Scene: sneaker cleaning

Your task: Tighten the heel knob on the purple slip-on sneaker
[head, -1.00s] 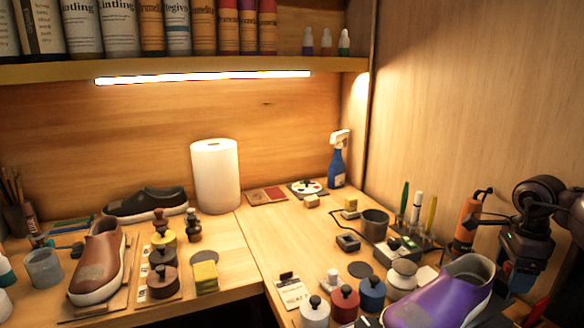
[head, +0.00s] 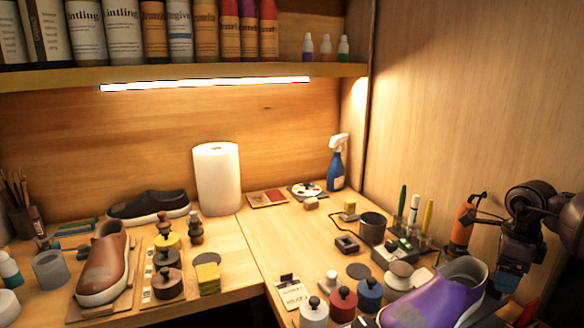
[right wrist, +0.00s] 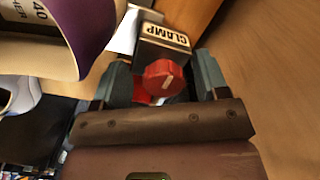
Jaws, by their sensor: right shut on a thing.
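The purple slip-on sneaker (head: 430,298) is at the lower right of the head view, its grey-lined opening toward the right. Part of it, with a white sole, shows at the upper left of the right wrist view (right wrist: 92,22). My left gripper is not in view.
Several knobbed pots, including a red one (head: 342,304) and a blue one (head: 369,294), stand left of the sneaker. An orange bottle (head: 461,224) and a pen rack (head: 415,235) stand behind it. A brown shoe (head: 103,268) is far left. The wooden wall is close on the right.

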